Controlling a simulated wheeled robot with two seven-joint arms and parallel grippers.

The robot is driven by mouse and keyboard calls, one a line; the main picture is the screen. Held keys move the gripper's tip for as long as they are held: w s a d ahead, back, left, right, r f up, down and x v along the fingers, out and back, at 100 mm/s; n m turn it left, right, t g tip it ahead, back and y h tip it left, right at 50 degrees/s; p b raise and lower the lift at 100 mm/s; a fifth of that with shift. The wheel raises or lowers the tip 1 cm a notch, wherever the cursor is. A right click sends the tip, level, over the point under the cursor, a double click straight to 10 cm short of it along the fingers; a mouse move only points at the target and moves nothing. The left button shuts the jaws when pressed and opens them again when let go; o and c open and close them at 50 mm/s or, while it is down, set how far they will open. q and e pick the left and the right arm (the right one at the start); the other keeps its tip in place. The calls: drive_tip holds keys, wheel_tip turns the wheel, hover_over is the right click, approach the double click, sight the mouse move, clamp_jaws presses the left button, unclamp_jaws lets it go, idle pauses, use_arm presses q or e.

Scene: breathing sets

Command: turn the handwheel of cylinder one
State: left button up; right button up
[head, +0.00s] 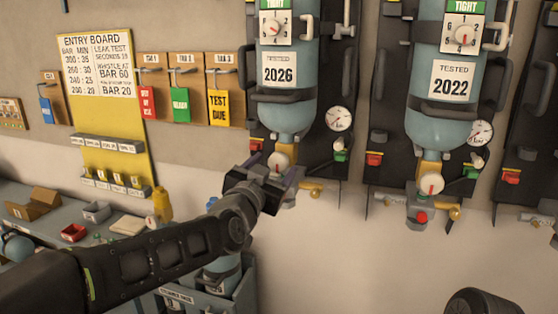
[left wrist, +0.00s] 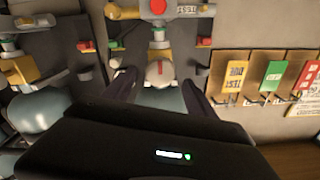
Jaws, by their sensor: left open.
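The left blue cylinder (head: 290,110), with a 2026 label, hangs upside down on a dark backplate. Its round pale handwheel (head: 282,160) with a red mark sits at the valve below its neck. No cylinder number is readable. My left gripper (head: 274,170) is at this handwheel and partly covers the valve. In the left wrist view the handwheel (left wrist: 159,73) shows between the spread fingers (left wrist: 160,84), with gaps at both sides; contact cannot be seen. My right gripper is not in view.
A second cylinder (head: 445,100), labelled 2022, hangs to the right with its own handwheel (head: 431,184). A pressure gauge (head: 339,118) and a red block (head: 318,158) flank the left valve. Coloured tags (head: 181,102) hang at left.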

sight(278, 163)
use_arm(q)
drive_tip(key=x, duration=0.4)
drive_tip(key=shift+w+d+p, duration=0.1)
drive_tip(key=shift+w+p, duration=0.05)
drive_tip(key=shift+p, duration=0.2)
drive_tip(key=shift+c, duration=0.5)
drive_tip(key=c, duration=1.3)
drive_tip(key=shift+f+n+b, duration=0.1)
drive_tip(key=shift+n+b, duration=0.2)
